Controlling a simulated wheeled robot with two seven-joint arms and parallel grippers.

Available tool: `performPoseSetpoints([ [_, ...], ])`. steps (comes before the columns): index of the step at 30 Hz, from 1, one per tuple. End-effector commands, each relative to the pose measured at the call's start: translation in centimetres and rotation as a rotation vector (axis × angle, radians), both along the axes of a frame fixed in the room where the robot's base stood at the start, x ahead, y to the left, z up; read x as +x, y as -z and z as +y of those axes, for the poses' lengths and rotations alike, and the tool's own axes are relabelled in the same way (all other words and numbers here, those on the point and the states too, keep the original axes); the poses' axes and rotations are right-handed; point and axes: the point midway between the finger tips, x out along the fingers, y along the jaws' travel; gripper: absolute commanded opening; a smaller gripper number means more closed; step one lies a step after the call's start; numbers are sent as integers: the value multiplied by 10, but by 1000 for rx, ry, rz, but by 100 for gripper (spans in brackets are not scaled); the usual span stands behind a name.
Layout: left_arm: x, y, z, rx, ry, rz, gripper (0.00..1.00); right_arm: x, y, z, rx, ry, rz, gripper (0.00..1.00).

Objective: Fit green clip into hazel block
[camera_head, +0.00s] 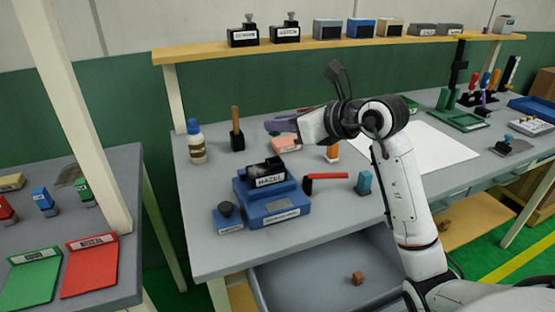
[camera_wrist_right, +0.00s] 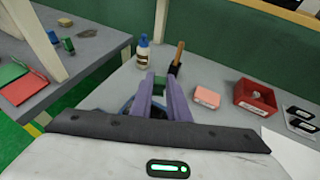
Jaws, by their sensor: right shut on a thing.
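The hazel block (camera_head: 267,180) is a black block with a white HAZEL label, seated on a blue fixture (camera_head: 285,207) on the main bench. My right gripper (camera_head: 272,125) is above the bench, behind and to the right of the block in the head view, and apart from it. In the right wrist view its purple fingers (camera_wrist_right: 161,88) are shut on a small green piece, the green clip (camera_wrist_right: 160,79), at their tips. The clip is hard to make out in the head view. The fingers hide most of the fixture in the wrist view. My left gripper is out of view.
A red-handled tool (camera_head: 325,177) and a teal block (camera_head: 364,183) stand right of the fixture. A blue-capped bottle (camera_head: 196,145) and a wooden-handled tool (camera_head: 236,130) are behind it. A pink block (camera_wrist_right: 207,96) and red box (camera_wrist_right: 256,98) lie right of the fingers.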

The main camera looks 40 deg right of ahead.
Motion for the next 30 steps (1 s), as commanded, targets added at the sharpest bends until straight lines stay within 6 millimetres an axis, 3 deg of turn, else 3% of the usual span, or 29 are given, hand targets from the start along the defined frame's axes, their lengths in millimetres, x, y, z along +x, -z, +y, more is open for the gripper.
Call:
performPoseSetpoints([
  [1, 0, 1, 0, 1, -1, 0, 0, -1, 14, 1, 6, 0, 7, 0],
  [6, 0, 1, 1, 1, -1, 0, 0, -1, 39, 1, 3, -1, 4, 0],
  [11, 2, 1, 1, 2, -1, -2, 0, -1, 51, 0, 2, -2, 2, 0],
  [18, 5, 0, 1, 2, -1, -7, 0, -1, 82, 1, 3, -3, 4, 0],
  [24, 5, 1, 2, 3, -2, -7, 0, -2, 88, 1, -1, -5, 16, 0],
  [25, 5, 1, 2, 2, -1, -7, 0, -2, 89, 1, 0, -4, 17, 20],
  [27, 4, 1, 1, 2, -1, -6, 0, -2, 89, 1, 0, -4, 17, 32],
  [30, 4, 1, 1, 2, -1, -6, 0, -1, 88, 0, -1, -3, 15, 34],
])
